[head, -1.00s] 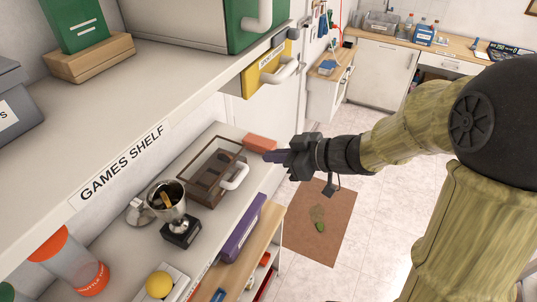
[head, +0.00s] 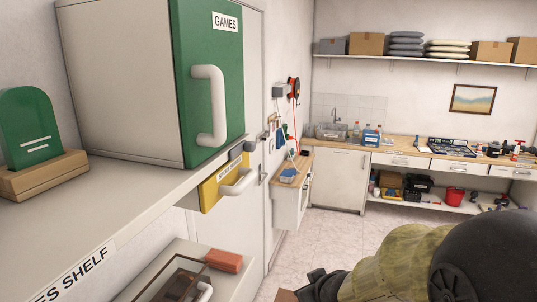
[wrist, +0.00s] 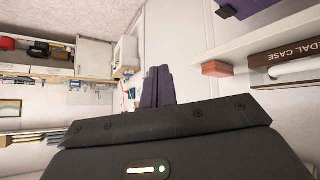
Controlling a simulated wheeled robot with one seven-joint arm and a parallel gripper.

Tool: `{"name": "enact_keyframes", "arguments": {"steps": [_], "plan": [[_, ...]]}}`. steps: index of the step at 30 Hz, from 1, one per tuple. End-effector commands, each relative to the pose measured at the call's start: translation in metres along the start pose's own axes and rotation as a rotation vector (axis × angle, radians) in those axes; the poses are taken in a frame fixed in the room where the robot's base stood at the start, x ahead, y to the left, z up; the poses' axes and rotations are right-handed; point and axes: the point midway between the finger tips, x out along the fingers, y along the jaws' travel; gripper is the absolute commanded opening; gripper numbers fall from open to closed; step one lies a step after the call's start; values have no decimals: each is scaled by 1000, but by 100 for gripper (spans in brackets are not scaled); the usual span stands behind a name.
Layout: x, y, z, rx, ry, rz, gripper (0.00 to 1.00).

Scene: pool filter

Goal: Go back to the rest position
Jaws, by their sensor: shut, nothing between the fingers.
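My gripper shows in the wrist view as two dark purple fingers (wrist: 158,87) pressed together, shut and empty. The fingers point into open air, apart from the shelf items. A red-brown block (head: 224,261) lies on the lower shelf beside a brown glass-topped case (head: 180,281); the block also shows right of the fingers in the wrist view (wrist: 217,69).
A green-doored games cabinet (head: 208,85) stands on the upper shelf (head: 120,212) at left. A workbench (head: 400,152) with tools runs along the back wall. The pale tiled floor (head: 325,238) between is clear.

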Motion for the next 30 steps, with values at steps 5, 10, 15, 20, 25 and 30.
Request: {"name": "enact_keyframes", "arguments": {"steps": [5, 10, 15, 20, 25, 30], "plan": [[-8, 14, 78, 178, -245, 107, 0], [-27, -1, 139, 347, -464, 108, 0], [-39, -16, 161, 431, -562, 78, 0], [-41, -17, 162, 435, -570, 74, 0], [-40, -17, 162, 435, -568, 75, 0], [-40, -17, 162, 435, -568, 75, 0]]}}
